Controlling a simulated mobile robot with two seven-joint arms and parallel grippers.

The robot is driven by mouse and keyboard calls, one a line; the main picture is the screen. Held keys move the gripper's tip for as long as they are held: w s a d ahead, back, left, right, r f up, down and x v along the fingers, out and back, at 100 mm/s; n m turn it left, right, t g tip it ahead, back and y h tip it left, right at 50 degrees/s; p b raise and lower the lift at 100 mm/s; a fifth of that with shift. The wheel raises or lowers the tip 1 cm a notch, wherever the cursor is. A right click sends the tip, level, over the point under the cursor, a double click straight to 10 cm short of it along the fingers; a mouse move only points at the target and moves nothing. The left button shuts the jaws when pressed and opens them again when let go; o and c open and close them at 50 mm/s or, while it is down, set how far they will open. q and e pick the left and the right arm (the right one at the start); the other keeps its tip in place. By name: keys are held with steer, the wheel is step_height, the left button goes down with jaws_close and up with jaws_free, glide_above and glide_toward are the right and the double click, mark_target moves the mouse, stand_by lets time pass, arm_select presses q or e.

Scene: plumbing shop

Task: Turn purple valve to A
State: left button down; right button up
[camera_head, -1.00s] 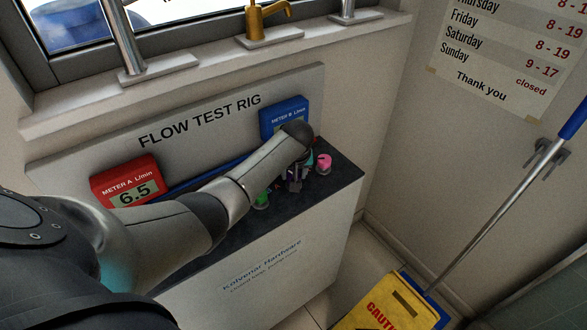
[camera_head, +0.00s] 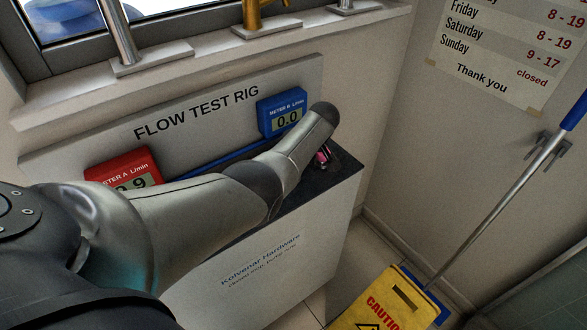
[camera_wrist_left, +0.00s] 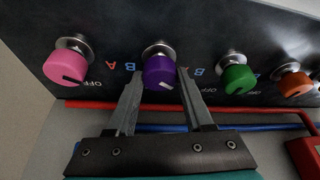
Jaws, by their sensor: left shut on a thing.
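The purple valve (camera_wrist_left: 159,72) is a round knob on a metal stem on the dark panel in the left wrist view. Its white pointer mark is on the side nearest my gripper, slightly right. My left gripper (camera_wrist_left: 158,80) is shut on it, one finger on each side. A blue B and a red A are printed left of the knob; a finger partly covers letters on its right. In the head view my left arm hides this valve and gripper. The red meter A (camera_head: 122,168) shows a reading ending in 9, partly hidden. The blue meter B (camera_head: 281,112) reads 0.0.
The pink knob (camera_wrist_left: 65,67) is left of the purple one; the green knob (camera_wrist_left: 237,78) and orange knob (camera_wrist_left: 292,84) are right. Red pipe (camera_wrist_left: 85,104) and blue pipe (camera_wrist_left: 250,128) run close by. A yellow caution sign (camera_head: 390,303) and a mop stand right.

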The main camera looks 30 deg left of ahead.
arm_select(q)
steer(key=shift+n, duration=0.3)
steer(key=shift+c, duration=1.4)
jaws_free()
steer(key=shift+d+r, duration=0.2)
steer(key=shift+r, duration=0.4)
steer(key=w+p+v, duration=0.1)
steer(key=p+v, duration=0.2)
steer(key=v, duration=1.1)
steer(key=shift+s, duration=0.35)
steer(key=shift+a, duration=0.1)
